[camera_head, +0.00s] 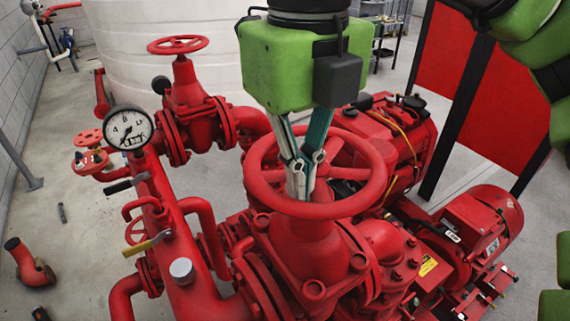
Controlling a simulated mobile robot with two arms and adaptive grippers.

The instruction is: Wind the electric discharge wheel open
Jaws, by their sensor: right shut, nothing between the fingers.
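A large red handwheel (374,192) sits nearly level on top of a red valve body (312,260) in the middle of the head view. I take it as the electric discharge wheel; no label shows on it. My right gripper (300,188) points down into the wheel from above. Its fingers are shut with nothing between them and reach inside the rim, next to the hub and spokes. I cannot tell whether they touch a spoke. The fingers hide part of the hub and the far rim. My left gripper is not in view.
A smaller red handwheel (178,45) tops another valve at the back left. A pressure gauge (128,128) stands on the red pipe at left. A red motor (482,228) is at right. A white tank (120,50) and a red panel (490,110) stand behind.

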